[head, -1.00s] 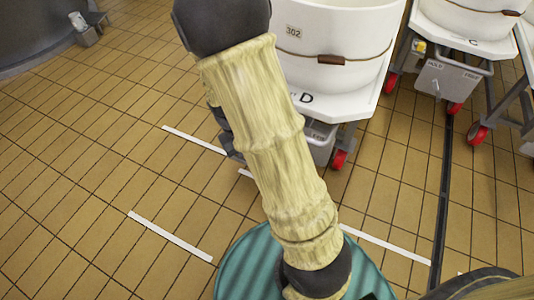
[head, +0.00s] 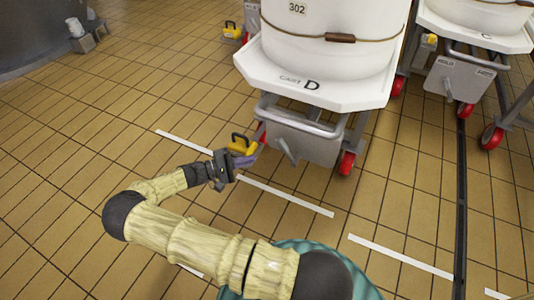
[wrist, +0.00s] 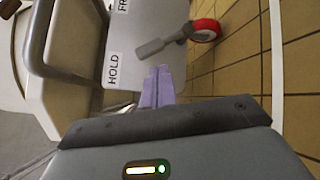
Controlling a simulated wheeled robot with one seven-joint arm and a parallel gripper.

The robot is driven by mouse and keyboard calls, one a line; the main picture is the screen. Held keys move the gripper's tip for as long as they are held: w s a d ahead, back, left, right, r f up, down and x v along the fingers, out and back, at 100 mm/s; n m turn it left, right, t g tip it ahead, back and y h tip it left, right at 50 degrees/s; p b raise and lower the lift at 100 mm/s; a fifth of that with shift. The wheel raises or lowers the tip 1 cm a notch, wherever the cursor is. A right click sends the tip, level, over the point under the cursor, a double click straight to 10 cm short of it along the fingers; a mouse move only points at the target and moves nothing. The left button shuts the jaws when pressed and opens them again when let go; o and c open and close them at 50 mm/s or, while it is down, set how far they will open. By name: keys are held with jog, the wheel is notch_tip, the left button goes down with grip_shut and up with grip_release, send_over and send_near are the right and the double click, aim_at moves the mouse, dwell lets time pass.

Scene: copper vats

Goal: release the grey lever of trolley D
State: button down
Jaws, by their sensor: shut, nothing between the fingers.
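Trolley D (head: 310,87) stands ahead in the head view, a white platform marked D with a white vat on it. A grey box with a grey lever (head: 286,150) hangs under its front. In the wrist view the lever (wrist: 163,44) sticks out from a pale plate (wrist: 145,22) labelled HOLD and FREE; FREE is cut off by the picture's edge. The lever's thick end lies nearer HOLD. My gripper (head: 250,159) is left of the box. Its purple fingers (wrist: 158,80) are shut and empty, pointing at the plate, just short of the lever's thick end in the picture. Contact cannot be told.
A yellow part with a black handle (head: 241,146) is close behind my gripper. Red wheels (head: 347,163) and grey tube legs flank the box. Trolley C (head: 474,30) stands at the right. White floor lines (head: 287,195) cross open tiles in front.

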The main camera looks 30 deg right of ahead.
aim_at(286, 151)
jog(key=w+a+f+t+h, duration=0.1)
jog(key=w+a+n+t+h+b, duration=0.1)
jog(key=w+a+f+t+h, duration=0.1)
jog(key=a, duration=0.1)
jog(key=shift+a+f+n+t+b, duration=0.1)
jog(key=shift+f+n+t+b, duration=0.2)
jog(key=shift+n+t, duration=0.1)
jog(key=s+p+x, duration=0.1)
jog(key=p+x, duration=0.2)
jog(key=x, duration=0.3)
jog(key=s+r+p+x, duration=0.1)
jog(key=p+x, duration=0.1)
jog(key=x, duration=0.5)
jog(key=shift+s+p, duration=0.35)
jog(key=shift+p, duration=0.05)
jog(key=shift+r, duration=0.1)
